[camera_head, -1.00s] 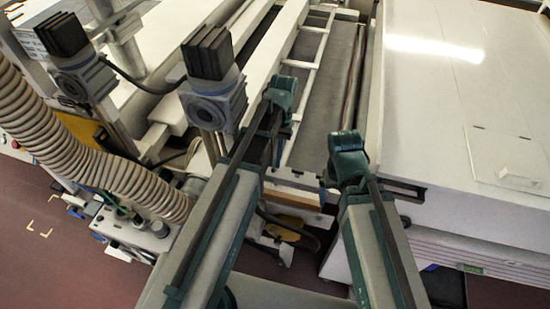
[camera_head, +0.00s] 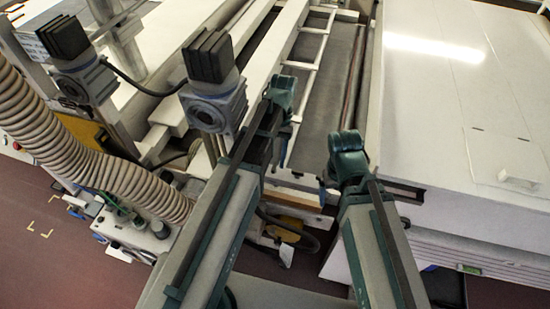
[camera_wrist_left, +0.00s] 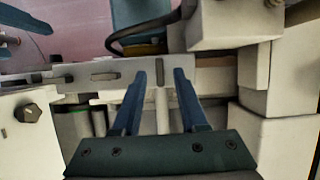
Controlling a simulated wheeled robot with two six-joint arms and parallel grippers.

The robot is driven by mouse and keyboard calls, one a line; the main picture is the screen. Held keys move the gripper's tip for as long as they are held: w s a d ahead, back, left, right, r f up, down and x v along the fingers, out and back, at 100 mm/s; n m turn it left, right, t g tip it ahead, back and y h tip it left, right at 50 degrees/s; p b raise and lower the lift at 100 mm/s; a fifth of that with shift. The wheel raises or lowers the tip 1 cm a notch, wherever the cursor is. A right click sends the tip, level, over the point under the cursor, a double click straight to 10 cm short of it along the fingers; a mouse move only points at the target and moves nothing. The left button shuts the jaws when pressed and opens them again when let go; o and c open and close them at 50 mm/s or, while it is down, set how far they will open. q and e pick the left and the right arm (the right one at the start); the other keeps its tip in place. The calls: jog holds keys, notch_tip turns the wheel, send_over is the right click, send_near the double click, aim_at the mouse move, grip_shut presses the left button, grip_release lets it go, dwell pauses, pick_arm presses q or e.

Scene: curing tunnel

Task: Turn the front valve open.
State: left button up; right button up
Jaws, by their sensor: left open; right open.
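My left gripper (camera_wrist_left: 160,78) is open in the left wrist view, its two dark blue fingers spread and pointing at a pale machine frame. A narrow upright grey piece (camera_wrist_left: 161,105) shows between the fingers; I cannot tell whether it is a valve handle. Nothing is clamped. A dark knob (camera_wrist_left: 31,113) sits on a pale block left of the fingers. I cannot tell for certain which part is the front valve. In the head view my left gripper is mostly hidden by its arm. Only a small blue tip of my right gripper (camera_head: 322,188) shows beside its arm.
A grey motor unit (camera_head: 214,101) stands close left of my left arm. A ribbed hose (camera_head: 95,160) runs at the left. A large white cabinet (camera_head: 455,130) is at the right. A pale block (camera_wrist_left: 232,25) rises to the right of the fingers.

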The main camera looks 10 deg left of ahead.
pick_arm(q)
jog(key=p+v, duration=1.1)
jog(key=v, duration=0.2)
jog(key=shift+p, duration=0.3)
pick_arm(e)
notch_tip(320, 180, up, 12)
jog(key=shift+s, duration=0.1)
